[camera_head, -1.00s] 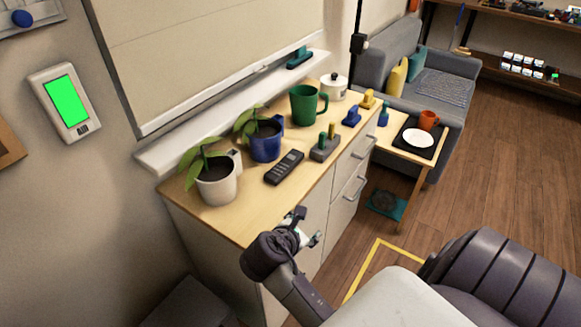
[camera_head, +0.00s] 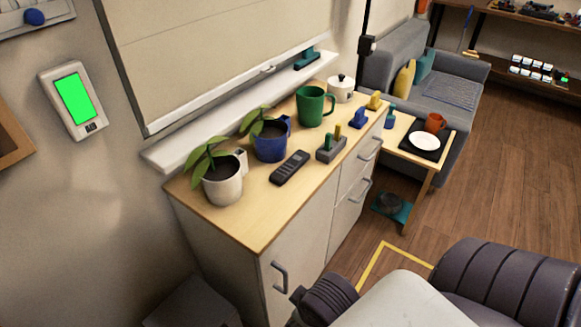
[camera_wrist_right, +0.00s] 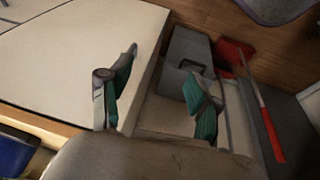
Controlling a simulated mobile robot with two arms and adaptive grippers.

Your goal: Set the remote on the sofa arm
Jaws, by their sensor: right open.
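The dark remote (camera_head: 290,167) lies on the wooden cabinet top, between the blue mug planter and the grey block with pegs. The grey sofa (camera_head: 437,88) stands at the back right; its near arm (camera_head: 446,160) is partly hidden behind the low side table. In the right wrist view my right gripper (camera_wrist_right: 158,95) is open, with its two teal-padded fingers apart and nothing between them. My left gripper is in neither view.
A white planter (camera_head: 222,184), a blue planter (camera_head: 271,146), a green mug (camera_head: 312,108) and a white lidded pot (camera_head: 341,91) crowd the cabinet top. The side table holds a plate (camera_head: 424,141) and an orange mug (camera_head: 435,122). Floor right of it is clear.

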